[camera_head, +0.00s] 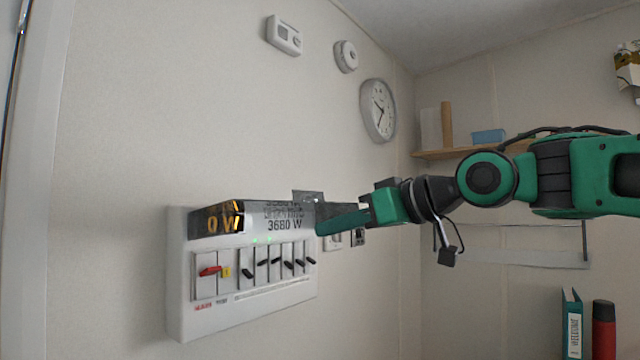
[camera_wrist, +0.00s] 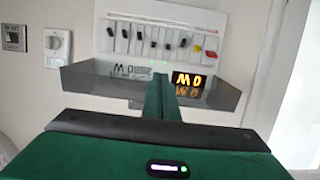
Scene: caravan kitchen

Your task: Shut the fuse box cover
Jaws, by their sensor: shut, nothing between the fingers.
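The white fuse box (camera_head: 180,300) is on the left wall in the head view, with a red switch and several black switches uncovered. Its smoky see-through cover (camera_head: 262,210) stands out from the box's upper part, raised clear of the switches. The display figures show through or beside it. My gripper (camera_head: 320,229) is shut and empty at the cover's right end in the head view. In the wrist view the picture is upside down; the green fingers (camera_wrist: 164,90) overlap the middle of the cover (camera_wrist: 95,82). I cannot tell whether they touch it.
Wall switches (camera_head: 357,237) are just right of the box, behind my gripper. A clock (camera_head: 378,110), a round detector (camera_head: 346,56) and a thermostat (camera_head: 284,35) hang above. A shelf (camera_head: 455,152) is on the far wall. The wall below the box is clear.

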